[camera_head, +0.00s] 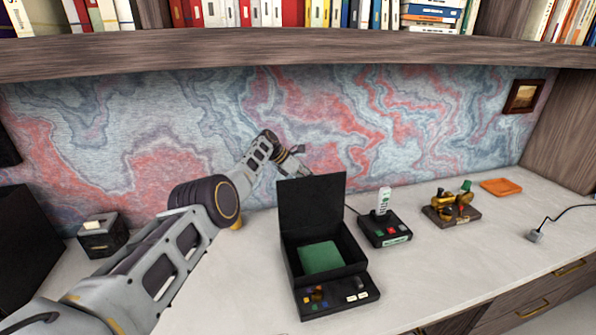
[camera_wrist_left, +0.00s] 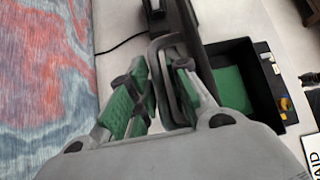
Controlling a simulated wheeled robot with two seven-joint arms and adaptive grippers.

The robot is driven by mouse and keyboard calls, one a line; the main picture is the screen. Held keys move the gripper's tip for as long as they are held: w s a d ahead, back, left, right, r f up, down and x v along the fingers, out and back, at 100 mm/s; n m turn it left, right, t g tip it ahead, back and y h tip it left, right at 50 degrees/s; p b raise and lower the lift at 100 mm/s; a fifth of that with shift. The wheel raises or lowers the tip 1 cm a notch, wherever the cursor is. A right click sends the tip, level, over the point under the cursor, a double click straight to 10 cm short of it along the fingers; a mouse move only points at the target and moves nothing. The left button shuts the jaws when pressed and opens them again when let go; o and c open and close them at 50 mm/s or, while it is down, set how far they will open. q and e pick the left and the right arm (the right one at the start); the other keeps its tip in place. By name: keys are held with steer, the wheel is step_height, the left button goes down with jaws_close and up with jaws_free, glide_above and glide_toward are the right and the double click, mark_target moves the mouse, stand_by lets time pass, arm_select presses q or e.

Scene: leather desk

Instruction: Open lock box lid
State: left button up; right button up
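The black lock box (camera_head: 372,283) stands on the desk with its lid (camera_head: 312,203) standing up, hinged at the back. A green block (camera_head: 320,257) lies inside, and it also shows in the left wrist view (camera_wrist_left: 230,88). My left gripper (camera_wrist_left: 160,68) is behind the raised lid; in the head view the lid partly hides it. In the wrist view its green-padded fingers are apart, with a dark rounded loop between or beside their tips. I cannot tell whether they press on it. My right gripper is not in view.
A joystick (camera_head: 384,228) stands right of the box, with a brass device (camera_head: 452,207) and an orange tray (camera_head: 501,187) farther right. A small dark box (camera_head: 100,236) is at the left. A shelf (camera_head: 300,52) overhangs the desk. The right front desk is mostly clear.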

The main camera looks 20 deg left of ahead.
arm_select(q)
steer(key=shift+s+a+r, duration=0.1)
steer(key=shift+a+r, duration=0.15)
steer(key=shift+r, duration=0.05)
steer(key=shift+a+r, duration=0.1)
steer(key=v, duration=1)
steer(key=shift+s+a+r, duration=0.25)
stand_by(0.5)
steer(key=shift+r, duration=0.15)
step_height(320, 180, up, 9)
steer(key=p, duration=0.9)
